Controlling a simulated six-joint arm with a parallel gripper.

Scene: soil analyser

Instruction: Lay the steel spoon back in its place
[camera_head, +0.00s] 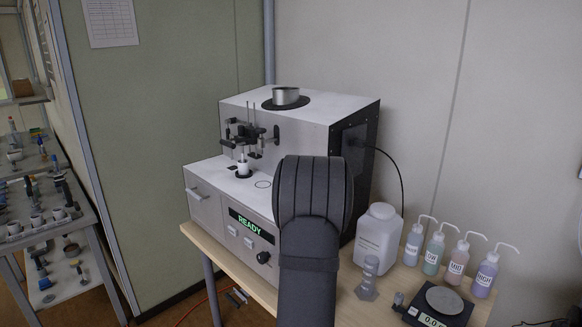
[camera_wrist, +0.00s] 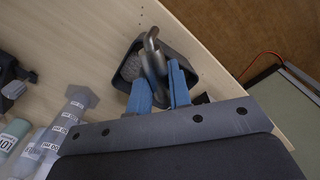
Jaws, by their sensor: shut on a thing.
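The steel spoon (camera_wrist: 152,46) shows in the wrist view as a shiny, curved metal piece between the blue fingertips of my gripper (camera_wrist: 160,88). My gripper is shut on it. The spoon overlaps a dark grey, open container (camera_wrist: 188,57) with a grey, rough lump (camera_wrist: 131,67) showing at its left side. I cannot tell whether the spoon touches the container or hangs above it. In the head view my arm hides the gripper, the spoon and this container.
The analyser (camera_head: 215,210) reads READY at the table's left. A white jug (camera_head: 379,238), a clear cylinder (camera_head: 368,280), several wash bottles (camera_head: 434,254) and a balance (camera_head: 440,305) stand at right. In the wrist view the table edge (camera_wrist: 212,62) runs close beside the dark container.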

